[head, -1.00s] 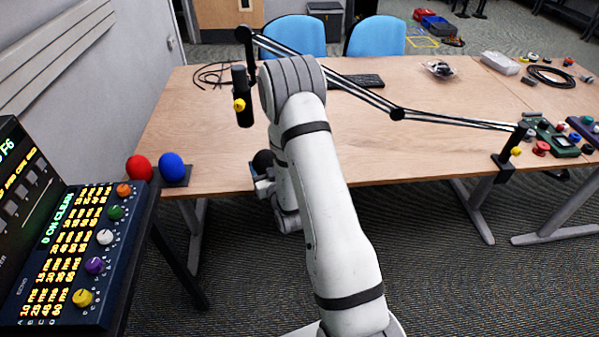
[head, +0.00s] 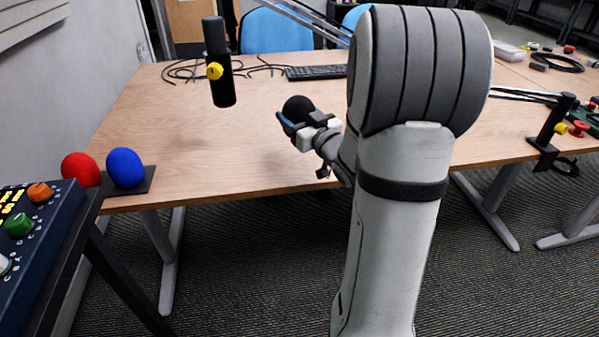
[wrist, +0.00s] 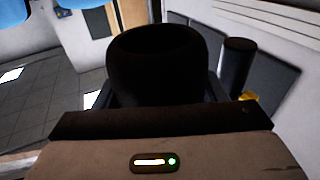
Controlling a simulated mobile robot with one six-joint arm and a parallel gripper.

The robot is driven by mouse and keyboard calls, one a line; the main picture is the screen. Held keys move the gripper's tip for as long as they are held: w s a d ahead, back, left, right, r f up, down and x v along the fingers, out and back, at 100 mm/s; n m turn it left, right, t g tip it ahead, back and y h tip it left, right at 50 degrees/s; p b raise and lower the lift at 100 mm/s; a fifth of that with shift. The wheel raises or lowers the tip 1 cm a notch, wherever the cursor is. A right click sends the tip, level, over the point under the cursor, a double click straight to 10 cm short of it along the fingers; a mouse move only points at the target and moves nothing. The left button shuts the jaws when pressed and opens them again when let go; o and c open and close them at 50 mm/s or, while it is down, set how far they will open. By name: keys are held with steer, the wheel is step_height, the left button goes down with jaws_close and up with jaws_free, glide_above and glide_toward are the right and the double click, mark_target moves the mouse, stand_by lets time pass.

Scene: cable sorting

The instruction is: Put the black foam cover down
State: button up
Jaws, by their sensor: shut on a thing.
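The black foam cover (head: 298,107) is a dark rounded piece held in my gripper (head: 298,124), above the near part of the wooden table (head: 215,150). In the wrist view the foam cover (wrist: 158,65) looks like a dark hollow cup and fills the space between the fingers. My gripper is shut on it. A red foam cover (head: 81,169) and a blue foam cover (head: 125,167) sit at the table's near left corner, the blue one on a dark flat base (head: 147,182).
A black microphone (head: 219,62) with a yellow knob hangs from a boom arm left of my gripper. A keyboard (head: 317,72) and black cables (head: 190,70) lie at the back. A mixer panel (head: 35,235) stands at lower left.

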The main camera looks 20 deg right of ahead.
step_height(320, 180, down, 6)
steer(key=shift+r+b, duration=0.2)
steer(key=shift+b, duration=0.7)
steer(key=shift+d+f+b, duration=0.15)
steer(key=shift+f+b, duration=0.45)
steer(key=shift+f, duration=1.55)
steer(key=shift+f+b, duration=0.25)
steer(key=shift+b, duration=0.05)
steer(key=o, duration=1)
steer(key=shift+c, duration=0.2)
steer(key=shift+r, duration=0.15)
